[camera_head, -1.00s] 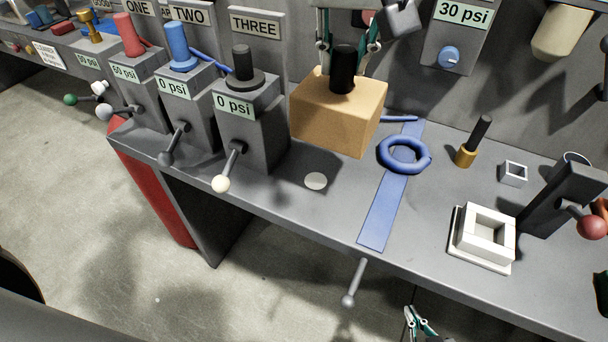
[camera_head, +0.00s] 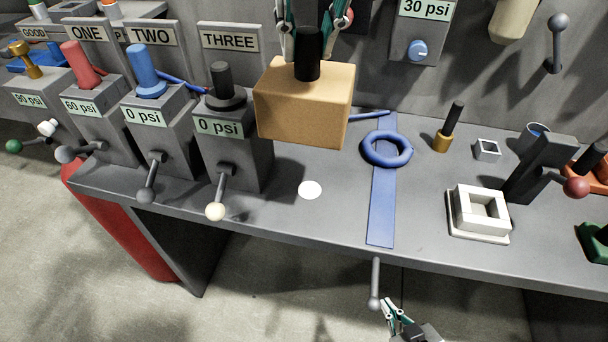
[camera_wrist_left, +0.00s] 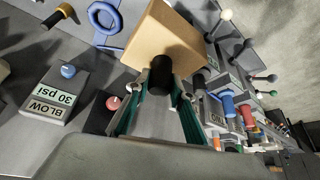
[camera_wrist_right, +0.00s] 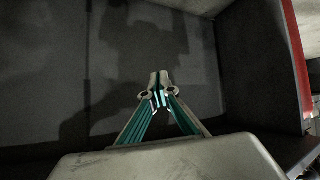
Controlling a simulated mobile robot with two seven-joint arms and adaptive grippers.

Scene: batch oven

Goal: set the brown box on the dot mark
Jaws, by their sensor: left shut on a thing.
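The brown box (camera_head: 303,108) has a black upright handle (camera_head: 308,55) on top. My left gripper (camera_head: 308,45) is shut on this handle, and the box hangs from it, apparently just above the bench. In the left wrist view the fingers (camera_wrist_left: 160,80) close around the handle with the box (camera_wrist_left: 165,38) beyond. The dot mark, a white disc (camera_head: 310,189), lies bare on the bench, in front of and below the box in the head view. My right gripper (camera_head: 388,306) is low, in front of the bench edge. Its fingertips (camera_wrist_right: 158,82) are together and empty in the right wrist view.
Grey valve block THREE (camera_head: 233,140) stands close left of the box. A blue ring (camera_head: 387,149) and blue strip (camera_head: 383,210) lie to the right. Further right are a white square holder (camera_head: 480,213) and a black-and-gold peg (camera_head: 447,128). A lever (camera_head: 375,285) protrudes from the bench front.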

